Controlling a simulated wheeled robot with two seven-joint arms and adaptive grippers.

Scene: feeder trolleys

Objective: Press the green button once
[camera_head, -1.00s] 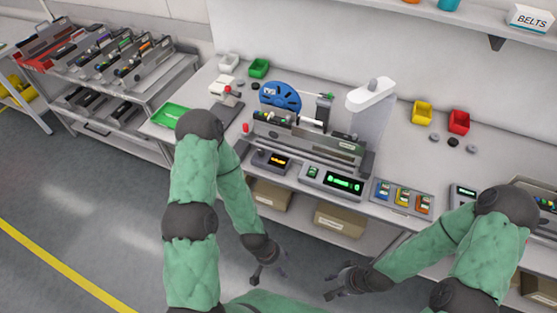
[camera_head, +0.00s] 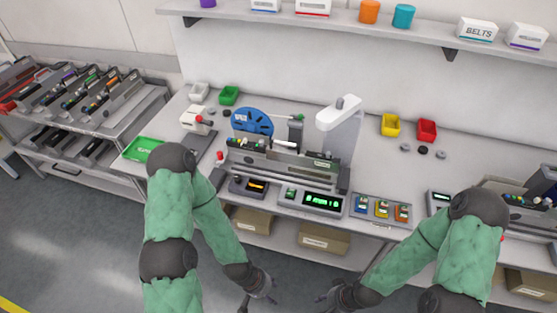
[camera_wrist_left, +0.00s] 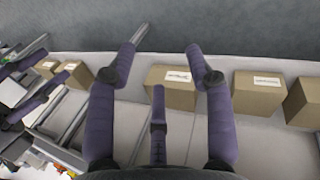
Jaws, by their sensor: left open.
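A small green button (camera_head: 291,193) sits on the front panel of the machine on the bench, left of a lit green display (camera_head: 323,201). My left gripper (camera_head: 257,292) hangs low in front of the bench, below and apart from the button. It is open and empty, and its spread fingers fill the middle of the left wrist view (camera_wrist_left: 165,45). My right gripper (camera_head: 328,297) is also low in front of the bench, apart from the panel. Its fingers are too small to judge. The button is not visible in the left wrist view.
Cardboard boxes (camera_head: 323,238) stand on the lower shelf under the bench. A dark module with an orange display (camera_head: 249,186) is left of the button, and a tray of coloured parts (camera_head: 381,210) is right. A trolley (camera_head: 130,120) stands at left. Open floor lies in front.

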